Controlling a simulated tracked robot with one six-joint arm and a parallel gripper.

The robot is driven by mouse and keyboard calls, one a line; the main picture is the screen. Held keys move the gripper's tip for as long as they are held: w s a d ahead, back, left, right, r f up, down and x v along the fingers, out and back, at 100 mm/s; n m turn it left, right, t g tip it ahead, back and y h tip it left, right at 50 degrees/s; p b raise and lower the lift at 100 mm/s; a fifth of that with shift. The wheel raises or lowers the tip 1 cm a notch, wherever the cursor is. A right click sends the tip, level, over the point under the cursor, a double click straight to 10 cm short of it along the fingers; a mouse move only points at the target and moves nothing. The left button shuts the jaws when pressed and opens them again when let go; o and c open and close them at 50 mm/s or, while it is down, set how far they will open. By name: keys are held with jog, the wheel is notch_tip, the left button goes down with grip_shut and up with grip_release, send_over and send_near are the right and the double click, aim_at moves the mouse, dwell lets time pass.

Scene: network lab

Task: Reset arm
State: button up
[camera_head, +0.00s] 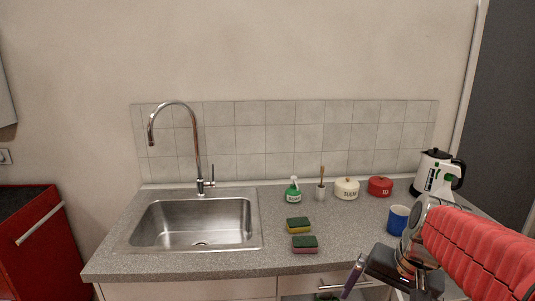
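My arm, in a red ribbed sleeve, reaches in from the right edge. My gripper (384,291) hangs at its end, in front of the counter's front edge at the lower right. One purplish finger shows at its left and a dark finger at its right, with a wide gap between them. The gripper looks open, and I see nothing held in it. The lower tips are near or past the bottom of the picture.
The grey counter (350,234) has a steel sink (193,224) with a tall faucet (197,150). Two sponges (304,243) lie centrally. A blue mug (397,219) stands just behind my gripper, with a kettle (436,173) farther back. A red cabinet (35,245) stands left.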

jog(key=s+a+r+n+t+h, duration=0.1)
jog(key=s+a+n+t, duration=0.2)
jog(key=s, duration=0.7)
jog(key=a+n, duration=0.2)
jog(key=a, duration=0.2)
jog(key=shift+s+a+r+n, duration=0.3)
jog(key=shift+s+n, duration=0.1)
jog(key=shift+c, duration=0.3)
